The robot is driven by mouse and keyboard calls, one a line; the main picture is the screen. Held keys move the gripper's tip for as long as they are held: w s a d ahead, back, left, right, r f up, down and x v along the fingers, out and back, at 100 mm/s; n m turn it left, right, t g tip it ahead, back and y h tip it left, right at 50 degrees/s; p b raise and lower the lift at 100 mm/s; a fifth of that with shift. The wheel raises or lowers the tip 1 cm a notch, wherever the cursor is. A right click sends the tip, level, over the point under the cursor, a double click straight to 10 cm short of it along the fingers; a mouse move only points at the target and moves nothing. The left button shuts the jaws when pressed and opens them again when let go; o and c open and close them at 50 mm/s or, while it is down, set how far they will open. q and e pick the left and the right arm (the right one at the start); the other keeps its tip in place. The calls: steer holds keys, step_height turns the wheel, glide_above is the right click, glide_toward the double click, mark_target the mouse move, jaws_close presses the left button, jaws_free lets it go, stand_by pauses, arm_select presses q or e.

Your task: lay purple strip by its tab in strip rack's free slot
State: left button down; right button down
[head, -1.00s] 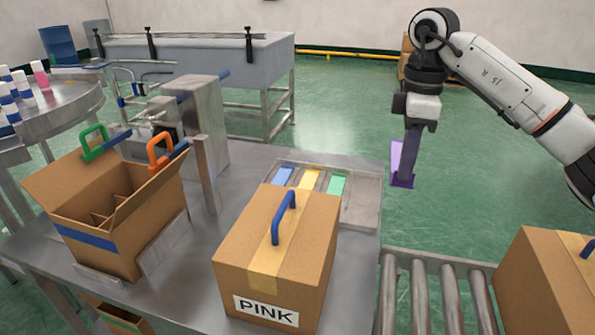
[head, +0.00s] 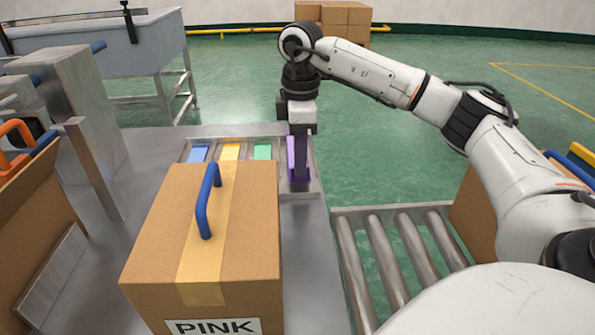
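The purple strip (head: 291,155) shows at the right end of the strip rack (head: 314,181), in line with the blue strip (head: 199,153), yellow strip (head: 231,151) and green strip (head: 263,151). My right gripper (head: 300,180) points straight down at the purple strip, in front of it and partly hiding it. The fingers look closed together at the strip; its tab is hidden. I cannot tell whether the strip rests on the rack floor or hangs just above it. My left gripper is out of view.
A closed carton marked PINK with a blue handle (head: 207,202) stands in front of the rack and hides its near part. A roller conveyor (head: 385,255) lies to the right.

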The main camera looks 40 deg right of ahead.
steer(key=shift+f, duration=1.15)
steer(key=shift+f, duration=0.1)
steer(key=c, duration=2)
jaws_free()
step_height(320, 180, up, 12)
steer(key=p, duration=0.2)
steer(key=shift+r+p, duration=0.2)
steer(key=shift+p, duration=0.1)
